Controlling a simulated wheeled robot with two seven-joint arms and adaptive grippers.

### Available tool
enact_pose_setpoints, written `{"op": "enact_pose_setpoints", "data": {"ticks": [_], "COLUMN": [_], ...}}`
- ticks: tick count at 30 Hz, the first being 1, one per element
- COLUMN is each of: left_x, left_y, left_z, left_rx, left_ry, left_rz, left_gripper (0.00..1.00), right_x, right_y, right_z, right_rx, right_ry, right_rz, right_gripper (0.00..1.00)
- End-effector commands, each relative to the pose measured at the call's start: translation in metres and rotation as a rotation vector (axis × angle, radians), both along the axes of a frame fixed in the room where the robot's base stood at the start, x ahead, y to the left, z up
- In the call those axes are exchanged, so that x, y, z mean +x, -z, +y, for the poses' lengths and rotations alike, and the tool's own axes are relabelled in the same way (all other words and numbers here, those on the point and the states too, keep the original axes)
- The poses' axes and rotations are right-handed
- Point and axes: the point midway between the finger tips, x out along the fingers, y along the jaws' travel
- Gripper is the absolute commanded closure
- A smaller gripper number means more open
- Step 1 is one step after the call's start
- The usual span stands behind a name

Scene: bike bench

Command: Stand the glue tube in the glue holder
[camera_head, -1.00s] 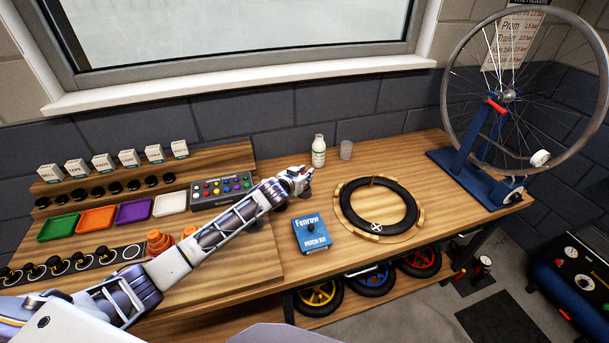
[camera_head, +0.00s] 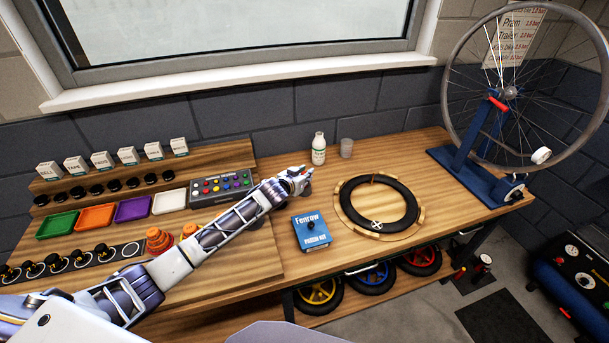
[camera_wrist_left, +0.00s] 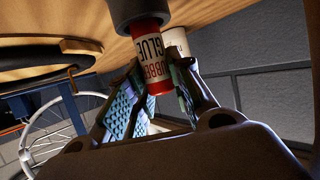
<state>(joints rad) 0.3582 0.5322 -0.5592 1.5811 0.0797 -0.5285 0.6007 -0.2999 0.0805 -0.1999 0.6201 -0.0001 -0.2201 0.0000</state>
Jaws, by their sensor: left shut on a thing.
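The glue tube (camera_wrist_left: 150,55) is red with a pale label in the left wrist view, which shows the table top at its upper edge. My left gripper (camera_wrist_left: 148,92) is shut on the tube, one finger on each side. A dark grey cylinder, apparently the glue holder (camera_wrist_left: 138,10), meets the tube's table-side end. That end is hidden, so I cannot tell how deep it sits. In the head view my left gripper (camera_head: 298,180) is low over the bench, behind the blue patch kit box, and largely hides the tube. My right gripper is not in view.
A blue patch kit box (camera_head: 311,232) lies in front of the gripper. A white bottle (camera_head: 319,149) and a grey cup (camera_head: 346,148) stand behind it. A tyre (camera_head: 412,207) lies in a wooden ring to the right. Coloured trays (camera_head: 132,208) are at left.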

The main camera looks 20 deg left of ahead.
Motion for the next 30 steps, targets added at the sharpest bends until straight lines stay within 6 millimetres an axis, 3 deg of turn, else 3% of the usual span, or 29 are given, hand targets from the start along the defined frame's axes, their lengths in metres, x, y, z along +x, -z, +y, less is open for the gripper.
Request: {"op": "enact_pose_setpoints", "data": {"ticks": [26, 27, 30], "left_x": [-0.0001, -0.0001, 0.0], "left_y": [0.0109, 0.0108, 0.0105], "left_z": [-0.0002, -0.0001, -0.0001], "left_rx": [0.0, 0.0, 0.0], "left_ry": [0.0, 0.0, 0.0], "left_rz": [0.0, 0.0, 0.0], "left_gripper": [0.94, 0.75, 0.63], "right_x": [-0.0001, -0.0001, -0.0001], "right_y": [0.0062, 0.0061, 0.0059], "right_z": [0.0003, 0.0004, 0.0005], "right_rx": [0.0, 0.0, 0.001], "right_ry": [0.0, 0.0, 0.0], "right_rz": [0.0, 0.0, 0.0], "right_gripper": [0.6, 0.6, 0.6]}}
